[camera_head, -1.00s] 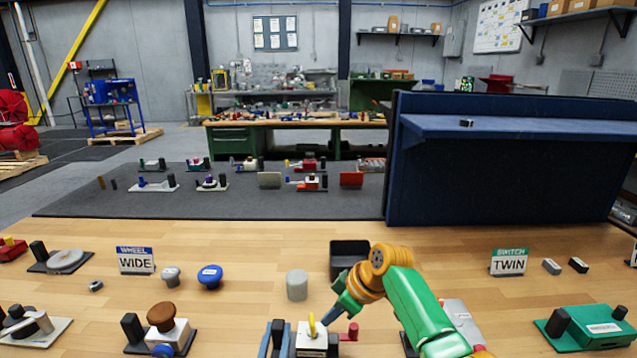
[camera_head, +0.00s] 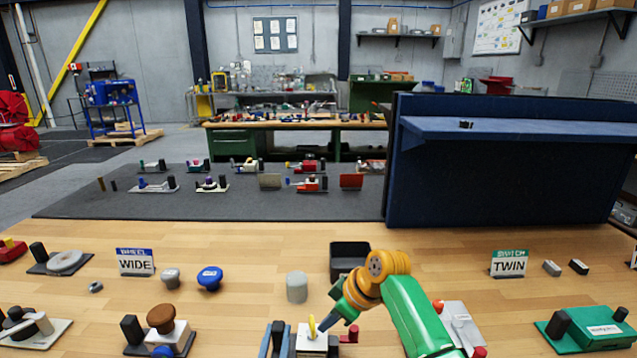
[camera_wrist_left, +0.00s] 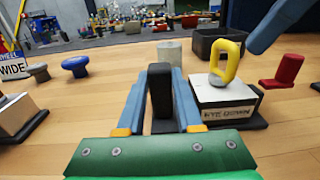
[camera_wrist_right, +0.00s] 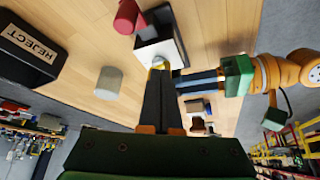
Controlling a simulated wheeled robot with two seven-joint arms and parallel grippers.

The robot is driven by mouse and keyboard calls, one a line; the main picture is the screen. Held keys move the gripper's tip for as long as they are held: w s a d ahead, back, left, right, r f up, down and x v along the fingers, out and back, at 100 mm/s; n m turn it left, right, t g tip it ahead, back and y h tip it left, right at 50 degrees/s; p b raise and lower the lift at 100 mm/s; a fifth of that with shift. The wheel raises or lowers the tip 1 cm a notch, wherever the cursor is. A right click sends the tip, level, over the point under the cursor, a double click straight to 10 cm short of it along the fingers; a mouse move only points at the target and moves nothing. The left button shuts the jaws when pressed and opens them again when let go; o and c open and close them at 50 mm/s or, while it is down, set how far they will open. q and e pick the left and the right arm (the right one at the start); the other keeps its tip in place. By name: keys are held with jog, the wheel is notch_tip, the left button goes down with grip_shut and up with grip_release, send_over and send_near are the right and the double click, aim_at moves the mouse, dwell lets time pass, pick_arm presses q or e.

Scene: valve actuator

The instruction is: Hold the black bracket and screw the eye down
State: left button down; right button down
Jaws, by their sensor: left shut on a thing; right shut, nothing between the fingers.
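The black bracket (camera_wrist_left: 160,88) stands upright between the fingers of my left gripper (camera_wrist_left: 160,98), which is shut on it; the gripper also shows at the bottom of the head view (camera_head: 278,338). Just right of it, the yellow eye (camera_wrist_left: 227,62) stands upright on a white block (camera_wrist_left: 225,98) with a lettered front, also seen in the head view (camera_head: 312,343). My right gripper (camera_head: 326,324) is shut and empty, its fingertips close beside the eye. In the right wrist view the fingertips (camera_wrist_right: 164,76) partly hide the eye (camera_wrist_right: 158,62); I cannot tell whether they touch it.
A red knob (camera_wrist_left: 283,70) stands right of the block. A grey cylinder (camera_head: 297,287) and a black bin (camera_head: 350,258) are behind. A brown-knobbed unit (camera_head: 161,318) is to the left, a green unit (camera_head: 592,328) to the right. Bare wood lies between.

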jog(key=shift+s+a, duration=0.35)
dwell(0.4)
jog(key=shift+s, duration=0.1)
jog(key=shift+s+d+r, duration=0.1)
jog(key=shift+s+d, duration=0.1)
jog(key=shift+d, duration=0.05)
notch_tip(320, 180, up, 6)
jog(key=shift+f, duration=0.1)
pick_arm(q)
jog(key=c, duration=0.5)
grip_release()
